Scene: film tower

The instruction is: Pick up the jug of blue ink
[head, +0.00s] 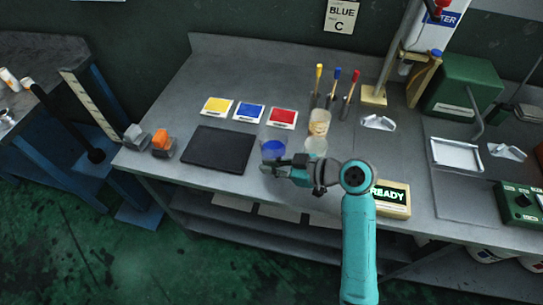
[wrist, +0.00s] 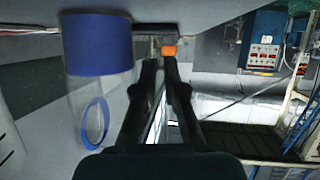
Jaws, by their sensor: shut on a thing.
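The jug of blue ink (head: 274,146) is a clear vessel with blue liquid in its lower part. It is near the front edge of the grey bench, right of the black mat. In the wrist view the jug (wrist: 98,45) appears inverted, left of my fingers (wrist: 161,62), with a blue oval ring. The exact contact is hard to see, and I cannot tell whether the base touches the bench.
Right behind my gripper stand a clear jug (head: 316,146) and a jar of tan contents (head: 319,122). Yellow, blue and red cards (head: 283,118) lie behind. A lit READY sign (head: 391,198) is right of my arm. The black mat (head: 217,149) is bare.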

